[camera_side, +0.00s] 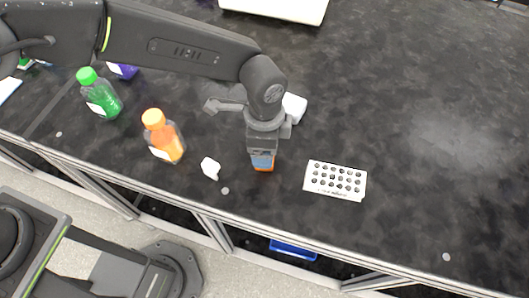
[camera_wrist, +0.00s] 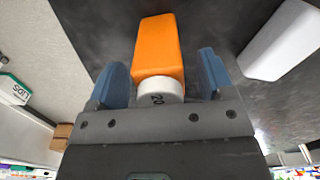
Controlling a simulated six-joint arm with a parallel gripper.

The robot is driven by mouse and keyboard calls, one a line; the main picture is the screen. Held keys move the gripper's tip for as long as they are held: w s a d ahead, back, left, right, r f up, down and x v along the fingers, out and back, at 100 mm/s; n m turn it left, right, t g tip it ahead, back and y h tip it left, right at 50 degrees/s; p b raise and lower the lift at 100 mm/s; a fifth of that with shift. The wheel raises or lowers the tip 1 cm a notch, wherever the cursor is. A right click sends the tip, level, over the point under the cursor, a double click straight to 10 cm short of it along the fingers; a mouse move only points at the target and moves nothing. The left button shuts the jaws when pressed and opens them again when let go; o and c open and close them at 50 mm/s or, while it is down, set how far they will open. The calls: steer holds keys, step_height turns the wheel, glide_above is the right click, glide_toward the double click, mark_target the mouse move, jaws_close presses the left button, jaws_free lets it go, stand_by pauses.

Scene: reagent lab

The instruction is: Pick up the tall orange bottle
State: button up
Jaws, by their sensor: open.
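An orange bottle with a white cap (camera_wrist: 157,60) lies between the two blue fingers of my gripper (camera_wrist: 158,80) in the wrist view. A gap shows on each side, so the fingers are open around it. In the side view my gripper (camera_side: 262,158) points down at the table, and only a bit of orange (camera_side: 264,168) shows at its fingertips; the rest is hidden. Another orange bottle (camera_side: 166,143), clear-walled with an orange cap, stands upright to the left of my gripper.
A green bottle (camera_side: 102,99) and a purple item (camera_side: 124,71) are at the left. A small white piece (camera_side: 210,168) lies left of my gripper, and a white object (camera_side: 294,108) is behind it. A white rack with holes (camera_side: 335,179) is at right. The far right table is clear.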

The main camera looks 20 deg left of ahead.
steer(key=shift+f, duration=0.15)
steer(key=c, duration=1)
